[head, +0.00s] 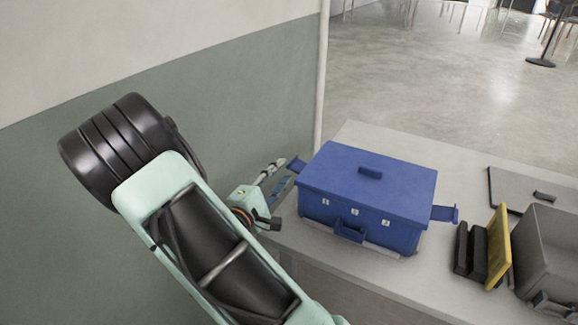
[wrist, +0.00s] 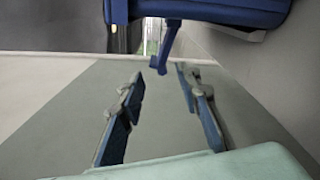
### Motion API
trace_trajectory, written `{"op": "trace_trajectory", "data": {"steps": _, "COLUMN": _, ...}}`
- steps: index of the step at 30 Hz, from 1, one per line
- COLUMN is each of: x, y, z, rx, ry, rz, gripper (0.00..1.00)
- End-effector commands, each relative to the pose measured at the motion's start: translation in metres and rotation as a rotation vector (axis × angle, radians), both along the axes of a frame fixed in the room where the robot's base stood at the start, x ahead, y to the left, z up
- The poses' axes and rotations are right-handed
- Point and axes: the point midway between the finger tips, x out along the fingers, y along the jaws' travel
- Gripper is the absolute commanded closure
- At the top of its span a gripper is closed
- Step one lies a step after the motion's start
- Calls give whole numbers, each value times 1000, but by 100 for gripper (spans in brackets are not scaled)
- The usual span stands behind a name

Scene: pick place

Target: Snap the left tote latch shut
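A blue tote (head: 325,205) with a closed blue lid (head: 400,182) stands on the grey table. Its left latch (head: 297,165) sticks outward from the left side. In the wrist view the tote (wrist: 215,12) is at the top and the latch (wrist: 165,50) reaches from it toward my fingers. My gripper (head: 279,178) is beside the tote's left end, close to the latch. In the wrist view my gripper (wrist: 160,78) is open, its fingers spread, with the latch end near the gap between the fingertips. I cannot tell whether they touch.
The right latch (head: 444,213) also sticks outward, and a front latch (head: 350,232) protrudes from the tote's front. Right of the tote are dark blocks (head: 469,250), a yellow panel (head: 498,246) and a grey bin (head: 550,235). A wall (head: 250,120) rises behind my arm.

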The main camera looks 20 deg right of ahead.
Motion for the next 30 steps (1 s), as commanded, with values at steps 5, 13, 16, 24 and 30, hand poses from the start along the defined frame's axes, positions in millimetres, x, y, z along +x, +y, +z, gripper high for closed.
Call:
{"op": "trace_trajectory", "data": {"steps": 5, "x": 19, "y": -25, "z": -1, "rx": -1, "ry": -1, "rz": -3, "gripper": 69}}
{"op": "trace_trajectory", "data": {"steps": 13, "x": 31, "y": -41, "z": 0, "rx": -1, "ry": -1, "rz": 0, "gripper": 69}}
{"op": "trace_trajectory", "data": {"steps": 16, "x": 32, "y": -41, "z": 0, "rx": -1, "ry": 1, "rz": 0, "gripper": 69}}
{"op": "trace_trajectory", "data": {"steps": 24, "x": 32, "y": -41, "z": 0, "rx": -1, "ry": 1, "rz": 0, "gripper": 82}}
{"op": "trace_trajectory", "data": {"steps": 30, "x": 32, "y": -41, "z": 0, "rx": 0, "ry": 1, "rz": 0, "gripper": 100}}
